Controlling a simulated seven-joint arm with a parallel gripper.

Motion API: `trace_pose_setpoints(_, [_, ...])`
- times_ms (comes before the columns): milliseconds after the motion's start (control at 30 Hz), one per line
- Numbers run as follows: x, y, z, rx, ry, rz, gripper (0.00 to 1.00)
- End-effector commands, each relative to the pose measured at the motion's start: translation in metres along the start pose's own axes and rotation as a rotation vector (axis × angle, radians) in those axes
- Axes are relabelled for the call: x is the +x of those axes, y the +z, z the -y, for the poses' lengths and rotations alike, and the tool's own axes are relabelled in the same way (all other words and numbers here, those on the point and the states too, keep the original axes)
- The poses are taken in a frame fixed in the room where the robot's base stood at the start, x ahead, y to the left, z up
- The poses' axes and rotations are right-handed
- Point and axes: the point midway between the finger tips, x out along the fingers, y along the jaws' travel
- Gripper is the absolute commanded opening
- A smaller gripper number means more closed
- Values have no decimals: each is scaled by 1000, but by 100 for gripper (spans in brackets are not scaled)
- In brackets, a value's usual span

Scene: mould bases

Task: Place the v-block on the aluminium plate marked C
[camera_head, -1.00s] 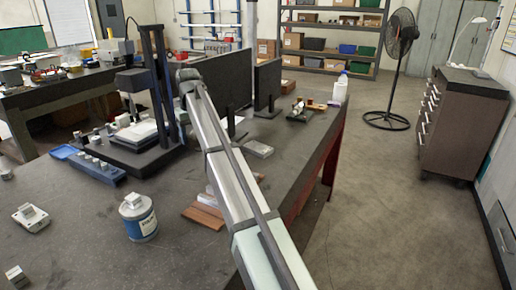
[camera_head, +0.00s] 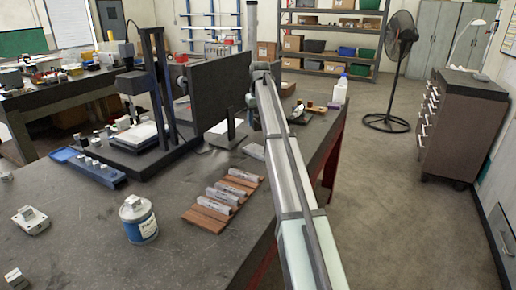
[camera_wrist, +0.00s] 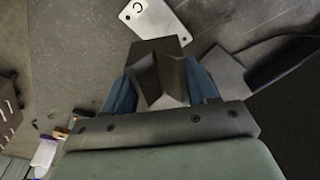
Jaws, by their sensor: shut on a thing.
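The dark v-block (camera_wrist: 146,76) is between the blue fingers of my gripper (camera_wrist: 160,84) in the wrist view, and the gripper is shut on it. The light aluminium plate marked C (camera_wrist: 153,16) lies on the bench past the block's far edge, toward the top of the wrist view. The block covers no clear part of the letter. In the head view a light plate (camera_head: 254,151) lies beside my arm, partly hidden by it; its mark cannot be read. My gripper's fingers and the block are mostly hidden there.
Reddish-brown boards with grey bars (camera_head: 222,197) lie left of my arm. A labelled can (camera_head: 138,219), a blue tray (camera_head: 86,166) and a black stand (camera_head: 140,150) are further left. Dark monitors (camera_head: 218,88) stand behind. The bench front (camera_head: 100,250) is largely clear.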

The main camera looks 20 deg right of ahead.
Motion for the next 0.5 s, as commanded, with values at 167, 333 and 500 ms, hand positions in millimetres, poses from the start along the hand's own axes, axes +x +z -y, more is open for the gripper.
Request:
trace_pose_setpoints(167, [16,3,-1,1,0,0,0])
trace_pose_setpoints(333, [42,6,-1,1,0,0,0])
trace_pose_setpoints(500, [58,7,-1,1,0,-1,0])
